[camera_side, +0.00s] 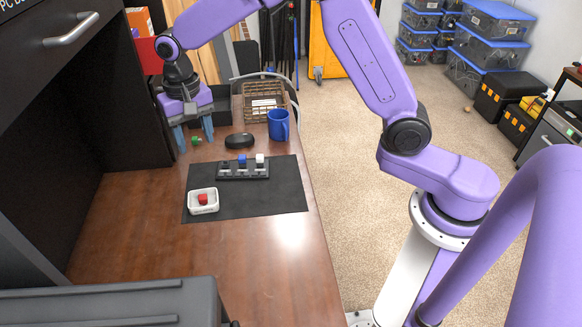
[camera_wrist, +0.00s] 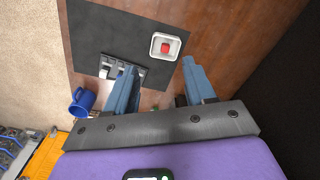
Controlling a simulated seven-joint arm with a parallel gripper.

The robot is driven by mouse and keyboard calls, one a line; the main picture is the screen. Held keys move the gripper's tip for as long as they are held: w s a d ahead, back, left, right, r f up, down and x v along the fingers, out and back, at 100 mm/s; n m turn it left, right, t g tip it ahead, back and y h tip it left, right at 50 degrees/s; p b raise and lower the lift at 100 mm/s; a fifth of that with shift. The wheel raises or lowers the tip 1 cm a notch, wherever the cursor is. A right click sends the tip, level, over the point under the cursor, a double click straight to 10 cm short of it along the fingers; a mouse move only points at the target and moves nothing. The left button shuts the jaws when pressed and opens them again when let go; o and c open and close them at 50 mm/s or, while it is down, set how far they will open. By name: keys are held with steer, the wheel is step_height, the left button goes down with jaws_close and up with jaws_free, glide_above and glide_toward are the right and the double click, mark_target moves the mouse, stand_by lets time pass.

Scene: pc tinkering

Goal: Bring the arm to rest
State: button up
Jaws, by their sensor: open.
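My purple arm reaches over the wooden desk (camera_side: 130,220) in the side view. My gripper (camera_side: 195,138) is at the back left of the desk, pointing down, with its two blue-grey fingers apart. Nothing shows held between the fingers; the wrist view also shows them apart (camera_wrist: 160,70). A small green piece (camera_side: 196,141) is seen between or behind the fingertips in the side view; I cannot tell its exact distance from them.
A dark mat (camera_side: 240,205) holds a white tray (camera_side: 191,207) with a red block (camera_side: 203,199) inside. A dark holder (camera_side: 243,176) carries a few small keys or switches. A black mouse (camera_side: 239,140), blue mug (camera_side: 278,125) and wire basket (camera_side: 247,117) stand nearby. A black cabinet wall (camera_side: 130,125) is left.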

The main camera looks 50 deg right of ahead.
steer(key=s+d+r+n, duration=0.2)
steer(key=s+n, duration=0.2)
steer(key=s, duration=0.5)
steer(key=s+d+r+n, duration=0.15)
steer(key=s+n, duration=0.25)
steer(key=s, duration=0.4)
steer(key=s+d+n, duration=0.4)
steer(key=s+d, duration=0.1)
steer(key=s, duration=0.3)
steer(key=s+d+n, duration=0.4)
steer(key=s+d, duration=0.1)
steer(key=s, duration=0.4)
steer(key=shift+f, duration=0.3)
